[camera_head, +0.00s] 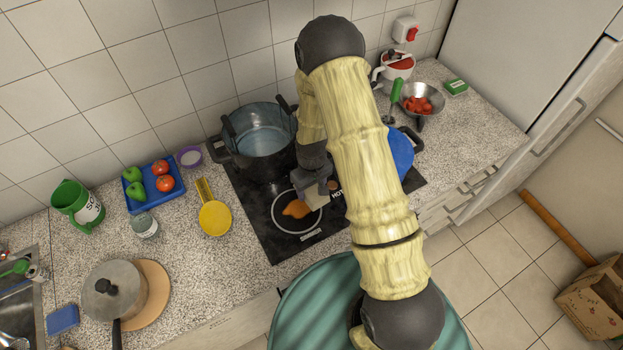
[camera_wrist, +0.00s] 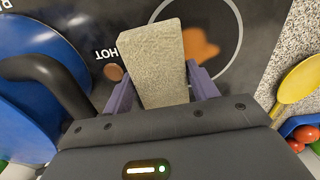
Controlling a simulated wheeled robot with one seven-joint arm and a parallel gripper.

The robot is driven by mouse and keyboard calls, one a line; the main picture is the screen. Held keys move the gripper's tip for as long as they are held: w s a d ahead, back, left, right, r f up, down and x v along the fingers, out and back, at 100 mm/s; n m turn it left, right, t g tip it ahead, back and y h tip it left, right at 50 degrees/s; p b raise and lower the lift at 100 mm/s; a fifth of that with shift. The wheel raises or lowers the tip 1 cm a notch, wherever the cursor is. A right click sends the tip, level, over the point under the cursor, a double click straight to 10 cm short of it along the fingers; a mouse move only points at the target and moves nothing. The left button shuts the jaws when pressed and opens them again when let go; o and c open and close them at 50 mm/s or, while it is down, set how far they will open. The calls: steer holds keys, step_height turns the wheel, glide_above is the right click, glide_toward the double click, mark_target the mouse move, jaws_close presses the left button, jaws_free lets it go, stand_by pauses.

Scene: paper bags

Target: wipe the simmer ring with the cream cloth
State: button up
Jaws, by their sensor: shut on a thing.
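My gripper (camera_head: 314,184) is shut on the cream cloth (camera_head: 316,197), a thick folded pad. In the wrist view the cloth (camera_wrist: 153,62) sticks out between the two purple fingers. The simmer ring (camera_head: 287,223) is the white-outlined circle at the front of the black hob, with an orange-brown stain (camera_head: 296,208) inside it. The cloth is over the ring's right side, beside the stain. I cannot tell whether it touches the glass. In the wrist view the stain (camera_wrist: 200,46) lies just right of the cloth, and a small brown spot (camera_wrist: 113,72) lies to its left.
A large dark pot (camera_head: 262,140) stands on the hob behind the ring. A blue lidded pan (camera_head: 400,153) is on the hob's right, partly behind my arm. The hob's front left is clear.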

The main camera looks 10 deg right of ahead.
steer(key=shift+r+p, duration=0.65)
steer(key=shift+r, duration=0.75)
steer(key=shift+s, duration=0.1)
